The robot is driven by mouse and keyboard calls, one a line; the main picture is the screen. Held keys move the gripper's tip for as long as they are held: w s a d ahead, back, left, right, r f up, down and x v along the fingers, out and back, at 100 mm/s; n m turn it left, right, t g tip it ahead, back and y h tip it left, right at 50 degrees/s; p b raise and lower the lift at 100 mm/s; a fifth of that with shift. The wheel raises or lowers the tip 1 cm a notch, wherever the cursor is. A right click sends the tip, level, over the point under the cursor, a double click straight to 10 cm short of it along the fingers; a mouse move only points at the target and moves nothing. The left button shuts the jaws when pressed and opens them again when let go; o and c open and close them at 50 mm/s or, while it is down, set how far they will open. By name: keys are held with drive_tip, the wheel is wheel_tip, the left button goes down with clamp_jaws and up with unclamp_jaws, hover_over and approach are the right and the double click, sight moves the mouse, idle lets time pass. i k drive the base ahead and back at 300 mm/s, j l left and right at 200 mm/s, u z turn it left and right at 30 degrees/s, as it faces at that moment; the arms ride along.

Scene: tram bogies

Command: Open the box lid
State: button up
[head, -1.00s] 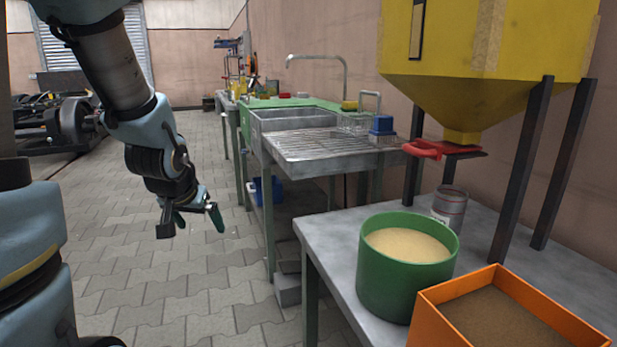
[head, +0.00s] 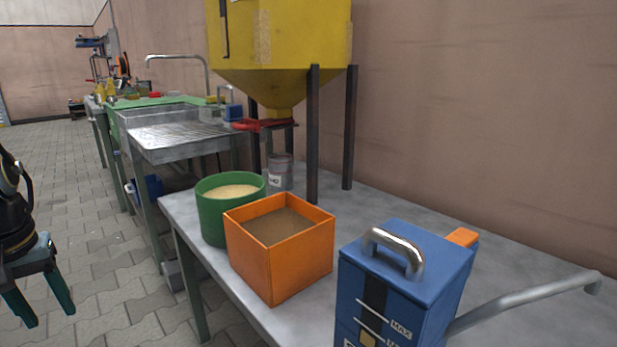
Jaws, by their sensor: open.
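A blue box (head: 392,290) with a closed lid (head: 425,258) stands on the grey table at the lower right of the head view. A shiny metal handle (head: 396,246) arches over the lid's top. The front face carries a black stripe and a MAX mark, and its lower part is cut off by the picture edge. An orange piece (head: 462,237) sits at its far right edge. My gripper (head: 42,312) is at the far left, over the paved floor. Its dark green fingers are apart and empty, well away from the box.
An orange open bin (head: 268,262) and a green round tub (head: 212,215), both holding granular material, stand left of the box. A grey pipe (head: 530,294) extends right of the box. A yellow hopper (head: 280,45) on dark legs stands behind. The floor at left is clear.

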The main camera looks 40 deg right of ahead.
sight(419, 264)
drive_tip(key=j+z, duration=0.1)
drive_tip(key=z, duration=0.35)
drive_tip(key=i+j+z, duration=0.1)
drive_tip(key=z, duration=0.35)
drive_tip(key=j+z, duration=0.2)
drive_tip(key=z, duration=0.25)
drive_tip(key=i+j+z, duration=0.1)
drive_tip(key=i+j, duration=0.2)
drive_tip(key=i, duration=0.15)
drive_tip(key=k, duration=0.15)
